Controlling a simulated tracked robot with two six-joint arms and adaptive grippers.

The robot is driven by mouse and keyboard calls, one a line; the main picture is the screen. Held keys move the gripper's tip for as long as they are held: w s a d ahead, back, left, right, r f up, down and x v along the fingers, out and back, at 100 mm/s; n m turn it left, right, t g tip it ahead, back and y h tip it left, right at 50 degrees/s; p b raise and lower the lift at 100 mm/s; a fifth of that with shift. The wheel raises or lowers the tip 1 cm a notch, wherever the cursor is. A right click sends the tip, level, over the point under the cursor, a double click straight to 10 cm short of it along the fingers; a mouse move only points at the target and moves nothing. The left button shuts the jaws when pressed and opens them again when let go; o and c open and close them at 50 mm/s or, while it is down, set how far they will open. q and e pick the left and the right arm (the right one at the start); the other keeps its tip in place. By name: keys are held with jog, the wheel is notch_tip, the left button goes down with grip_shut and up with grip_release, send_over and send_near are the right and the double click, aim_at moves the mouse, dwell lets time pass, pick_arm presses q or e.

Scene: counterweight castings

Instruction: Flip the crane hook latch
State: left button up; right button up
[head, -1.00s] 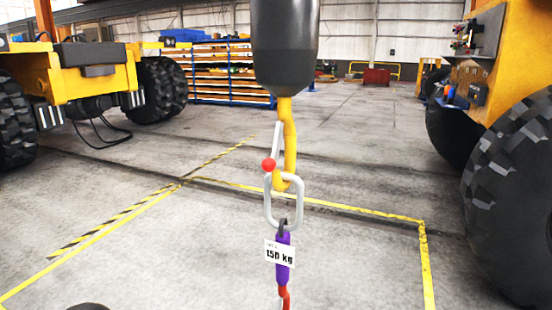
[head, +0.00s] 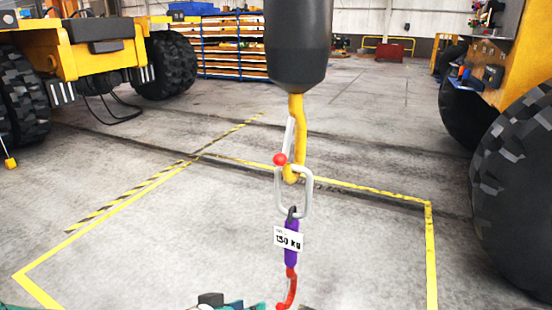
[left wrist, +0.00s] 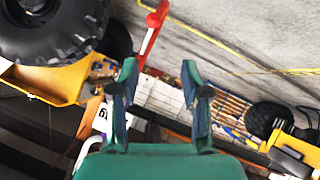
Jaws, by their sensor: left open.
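A yellow crane hook (head: 300,130) hangs under a black hook block (head: 298,50) in the head view. Its silver latch (head: 290,133) lies along the hook's left side, with a red ball (head: 280,159) at its lower end. A grey oblong link (head: 307,190) hangs in the hook. Below it hang a purple sling piece (head: 291,252) with a 150 kg tag (head: 288,239) and a red hook (head: 291,285). My left gripper (left wrist: 159,67) is open and empty, low beneath the hook; only its top shows at the head view's bottom edge. The red hook (left wrist: 152,32) shows beyond its fingers. My right gripper is out of view.
Yellow floor tape (head: 432,260) marks an area around the hanging load. Big-wheeled yellow machines stand left (head: 100,65) and right (head: 525,90). Blue-framed shelves (head: 235,50) stand at the back. The floor around the hook is clear.

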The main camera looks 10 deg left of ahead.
pick_arm(q)
notch_tip(320, 180, up, 17)
jog(key=s+m+t+h+p, duration=0.1)
jog(key=s+t, duration=0.1)
jog(key=t, duration=0.1)
jog(key=m+t+h+p, duration=0.2)
jog(key=t, duration=0.1)
send_near(276, 162)
jog(key=b+x, duration=0.5)
jog(key=x, duration=0.5)
jog(key=shift+w+d, duration=0.1)
jog(key=shift+w, duration=0.2)
jog(key=shift+w+d+f, duration=0.1)
jog(key=shift+w+d, duration=0.05)
jog(key=shift+w, duration=0.2)
